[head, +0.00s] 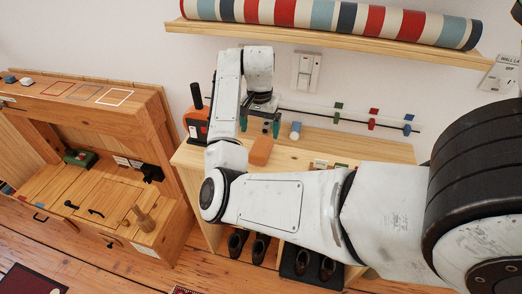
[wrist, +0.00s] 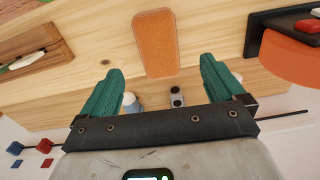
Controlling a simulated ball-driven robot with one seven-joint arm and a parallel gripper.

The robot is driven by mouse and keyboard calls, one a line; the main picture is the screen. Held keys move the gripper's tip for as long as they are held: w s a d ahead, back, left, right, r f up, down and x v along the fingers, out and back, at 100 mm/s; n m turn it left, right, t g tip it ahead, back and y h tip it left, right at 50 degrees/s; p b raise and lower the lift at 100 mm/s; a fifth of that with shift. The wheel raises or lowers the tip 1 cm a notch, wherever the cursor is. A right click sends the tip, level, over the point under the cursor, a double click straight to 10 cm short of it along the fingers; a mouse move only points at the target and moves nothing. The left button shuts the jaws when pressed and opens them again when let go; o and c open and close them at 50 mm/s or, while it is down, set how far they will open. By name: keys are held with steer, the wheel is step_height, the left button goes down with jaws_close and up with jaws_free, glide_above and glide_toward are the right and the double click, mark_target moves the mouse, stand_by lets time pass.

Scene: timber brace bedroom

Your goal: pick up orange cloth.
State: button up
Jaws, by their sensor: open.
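The orange cloth (head: 261,151) lies as a small flat rounded rectangle on the light wooden bench top, near its front edge. In the wrist view the orange cloth (wrist: 155,45) is beyond my fingertips, roughly centred between them. My gripper (head: 260,126) hangs above the bench, just behind the cloth in the head view. In the wrist view its two teal fingers (wrist: 161,66) are wide apart with nothing between them. I see no contact between the fingers and the cloth, and the height of the gap is hard to judge.
A blue-and-white cylinder (head: 295,131) stands right of my gripper. An orange object with a black handle (head: 195,123) is at the bench's left end. A thin rod with coloured clips (head: 372,119) runs behind. Shoes (head: 258,250) sit below. A striped roll (head: 330,17) lies on the shelf above.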

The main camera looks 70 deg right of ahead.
mark_target(261, 146)
steer(key=shift+s+d+f+p, duration=0.1)
steer(key=shift+f+p, duration=0.65)
steer(key=shift+f, duration=3.55)
steer(key=c, duration=1.1)
steer(key=shift+o, duration=0.2)
steer(key=shift+r, duration=0.1)
steer(key=shift+r, duration=0.55)
steer(key=s+a+r, duration=0.1)
steer(key=r, duration=0.1)
steer(key=s+a+r, duration=0.1)
steer(key=r, duration=0.2)
steer(key=s+a+r, duration=0.1)
steer(key=r, duration=0.2)
steer(key=shift+a, duration=0.2)
steer(key=s+a+r+p, duration=0.1)
steer(key=s+a+r, duration=0.2)
steer(key=s+a, duration=0.3)
steer(key=shift+s+a+r, duration=0.35)
steer(key=shift+a, duration=0.05)
